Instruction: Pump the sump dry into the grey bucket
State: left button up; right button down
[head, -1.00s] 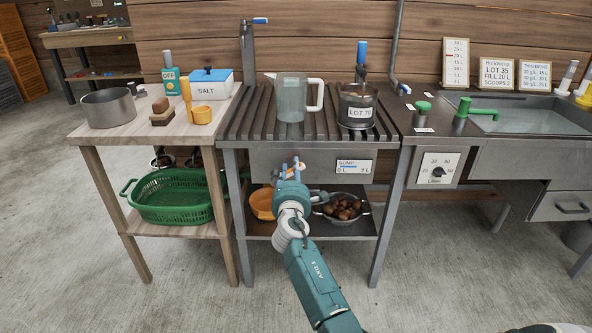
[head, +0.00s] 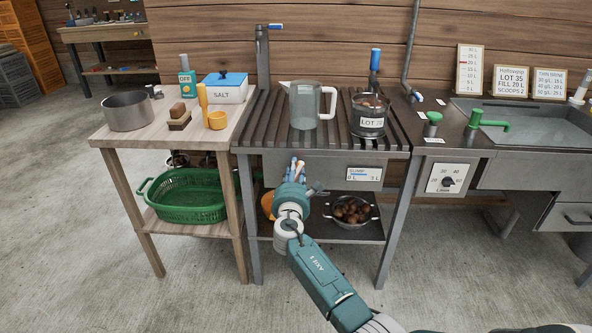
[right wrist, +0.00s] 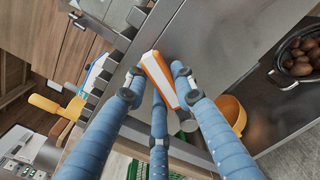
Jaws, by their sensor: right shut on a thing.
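My right gripper (head: 297,170) is in front of the metal panel under the slatted rack, left of the sump gauge (head: 364,174). The gauge has a short blue bar between 0 L and 3 L. In the right wrist view, my right gripper (right wrist: 160,85) has its blue fingers closed around a narrow orange-and-white piece (right wrist: 158,75) near the panel. I cannot tell whether this piece is fixed to something. A grey container, perhaps the bucket, shows only partly under the sink (head: 582,240). My left gripper is not in view.
A clear jug (head: 305,108) and a LOT 70 pot (head: 368,122) stand on the slatted rack (head: 260,128). Below are an orange bowl (head: 267,205) and a colander of chestnuts (head: 351,224). A green basket (head: 185,205) is on the left shelf. The floor in front is clear.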

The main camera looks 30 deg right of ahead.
jog(key=shift+r, duration=0.2)
jog(key=c, duration=1.4)
grip_release()
jog(key=shift+d+f, duration=0.1)
jog(key=v, duration=1.2)
